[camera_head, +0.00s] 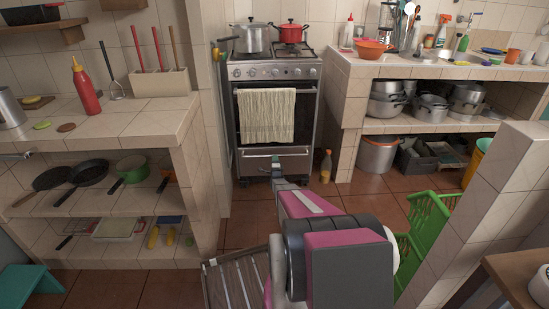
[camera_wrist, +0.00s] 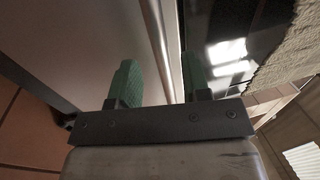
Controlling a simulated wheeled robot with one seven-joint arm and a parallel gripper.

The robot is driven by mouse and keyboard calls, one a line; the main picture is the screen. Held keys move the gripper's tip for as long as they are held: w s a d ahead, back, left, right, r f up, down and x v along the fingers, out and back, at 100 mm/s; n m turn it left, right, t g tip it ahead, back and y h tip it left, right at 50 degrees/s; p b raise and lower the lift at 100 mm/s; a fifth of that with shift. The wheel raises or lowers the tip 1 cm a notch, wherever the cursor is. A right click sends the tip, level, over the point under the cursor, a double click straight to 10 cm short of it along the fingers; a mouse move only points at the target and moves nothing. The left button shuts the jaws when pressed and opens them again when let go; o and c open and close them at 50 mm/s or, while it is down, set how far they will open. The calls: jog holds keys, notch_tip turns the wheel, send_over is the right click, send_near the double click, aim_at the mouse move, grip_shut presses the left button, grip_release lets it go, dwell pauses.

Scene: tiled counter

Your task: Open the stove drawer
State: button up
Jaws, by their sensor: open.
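The stove (camera_head: 308,110) stands against the back wall. Its drawer (camera_head: 255,167) is the plain metal front below the oven door, and it looks shut. A thin horizontal handle (camera_head: 257,156) runs along the drawer's top. My gripper (camera_head: 277,163) is in front of the drawer, right of its middle, partly hidden by my arm. In the wrist view my gripper (camera_wrist: 158,75) has its two green fingers apart, with a shiny metal strip (camera_wrist: 167,40) between them. I cannot tell whether the fingers touch it. Nothing is clamped.
A cream towel (camera_head: 266,115) hangs on the oven door above the drawer. A yellow bottle (camera_head: 326,166) stands on the floor right of the stove. A green crate (camera_head: 428,225) is at the right. Tiled floor in front of the stove is partly clear.

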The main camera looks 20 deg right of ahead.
jog(key=x, duration=0.4)
jog(key=shift+w+r, duration=0.1)
jog(key=shift+w, duration=0.15)
